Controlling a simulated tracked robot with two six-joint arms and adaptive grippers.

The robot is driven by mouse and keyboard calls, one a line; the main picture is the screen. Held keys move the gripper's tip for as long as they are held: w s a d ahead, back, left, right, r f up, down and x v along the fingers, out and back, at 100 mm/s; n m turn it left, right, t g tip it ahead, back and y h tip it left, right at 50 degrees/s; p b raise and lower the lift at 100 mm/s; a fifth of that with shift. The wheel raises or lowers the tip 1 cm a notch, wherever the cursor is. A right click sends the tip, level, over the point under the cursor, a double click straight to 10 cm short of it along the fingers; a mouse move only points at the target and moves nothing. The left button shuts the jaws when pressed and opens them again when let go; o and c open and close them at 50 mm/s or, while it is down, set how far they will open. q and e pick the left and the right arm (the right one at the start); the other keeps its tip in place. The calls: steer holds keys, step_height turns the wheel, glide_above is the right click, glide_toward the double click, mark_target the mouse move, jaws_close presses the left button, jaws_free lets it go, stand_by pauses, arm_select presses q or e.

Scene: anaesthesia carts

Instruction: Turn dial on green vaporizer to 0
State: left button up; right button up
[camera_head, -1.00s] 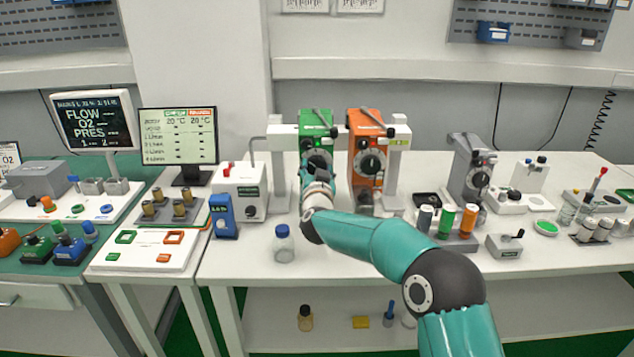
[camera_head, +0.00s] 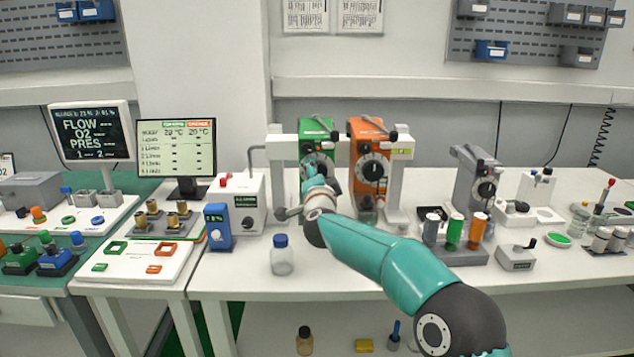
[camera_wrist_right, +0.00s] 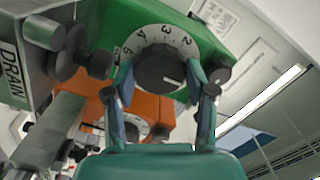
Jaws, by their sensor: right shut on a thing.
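The green vaporizer (camera_head: 315,127) stands left of the orange one on the rail at the back of the table. Its dial (camera_wrist_right: 158,68) has a black knob with a white mark and a white ring numbered 2, 3, 4 and 5; the 0 cannot be made out. My right gripper (camera_wrist_right: 163,82) has its two fingers on either side of the knob and is shut on it. In the head view my right gripper (camera_head: 315,182) reaches the dial from the front and hides its lower part. My left gripper is not in view.
The orange vaporizer (camera_head: 370,150) is close on the right of my right gripper. A white box (camera_head: 240,203) stands to the left. A blue-capped bottle (camera_head: 282,257) and a rack of coloured cylinders (camera_head: 455,247) stand nearer the front. The table front between them is partly bare.

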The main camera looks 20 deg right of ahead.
steer(key=shift+d+f+m, duration=0.1)
steer(key=shift+f+m, duration=0.05)
steer(key=shift+m, duration=0.15)
steer(key=o, duration=1.2)
steer(key=shift+c, duration=0.2)
